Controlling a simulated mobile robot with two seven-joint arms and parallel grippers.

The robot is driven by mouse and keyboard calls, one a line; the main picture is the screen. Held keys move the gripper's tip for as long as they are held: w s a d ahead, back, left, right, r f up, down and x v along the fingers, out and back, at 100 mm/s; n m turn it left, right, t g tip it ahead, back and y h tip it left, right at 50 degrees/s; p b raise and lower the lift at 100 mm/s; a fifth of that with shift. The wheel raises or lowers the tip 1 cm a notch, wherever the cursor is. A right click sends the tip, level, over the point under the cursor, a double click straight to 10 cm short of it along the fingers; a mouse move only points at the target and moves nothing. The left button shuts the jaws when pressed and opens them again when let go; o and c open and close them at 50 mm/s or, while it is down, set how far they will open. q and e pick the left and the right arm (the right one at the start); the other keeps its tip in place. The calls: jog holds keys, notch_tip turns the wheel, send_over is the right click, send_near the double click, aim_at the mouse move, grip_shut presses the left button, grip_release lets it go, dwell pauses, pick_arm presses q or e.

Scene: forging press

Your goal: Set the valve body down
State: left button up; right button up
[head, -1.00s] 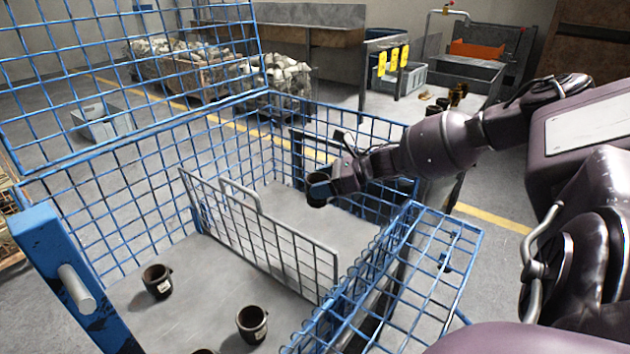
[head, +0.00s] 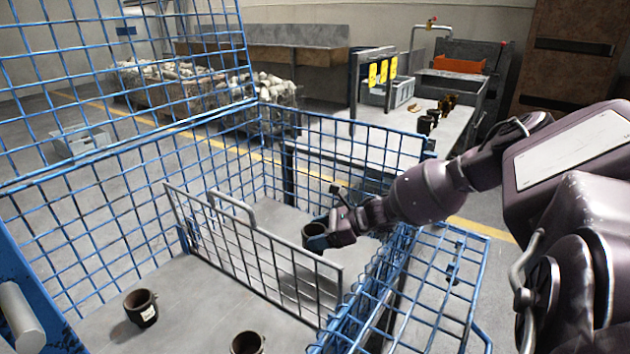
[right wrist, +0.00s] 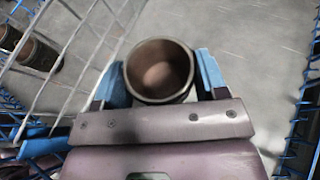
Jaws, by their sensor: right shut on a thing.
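The valve body (head: 313,232) is a dark, round, hollow cup-like part. My right gripper (head: 318,240) is shut on it and holds it over the far compartment of the blue wire cage, beyond the grey mesh divider. In the right wrist view, the valve body (right wrist: 159,70) sits upright between the two blue fingers (right wrist: 160,80), its open mouth towards the camera. Grey floor shows around it there; how far it is above that floor I cannot tell. My left gripper is not in view.
The grey mesh divider (head: 262,262) splits the blue cage (head: 350,145). Dark valve bodies (head: 141,307) (head: 248,343) stand in the near compartment. A folded-down mesh flap (head: 440,270) lies at right. A table (head: 400,120) with several parts stands behind. The far compartment's floor looks clear.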

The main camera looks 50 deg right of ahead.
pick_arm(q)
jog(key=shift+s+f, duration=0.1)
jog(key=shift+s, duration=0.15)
pick_arm(e)
jog(key=shift+f, duration=0.15)
jog(key=shift+f, duration=0.25)
jog(key=o, duration=1.2)
jog(key=shift+r, duration=0.1)
jog(key=shift+r, duration=0.25)
pick_arm(q)
jog(key=p, duration=0.1)
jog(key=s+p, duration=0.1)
jog(key=p, duration=0.1)
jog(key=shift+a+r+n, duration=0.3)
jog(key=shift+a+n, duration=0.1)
pick_arm(e)
jog(key=v, duration=0.7)
jog(key=shift+s+d+r, duration=0.1)
jog(key=shift+s+r, duration=0.1)
jog(key=shift+r, duration=0.05)
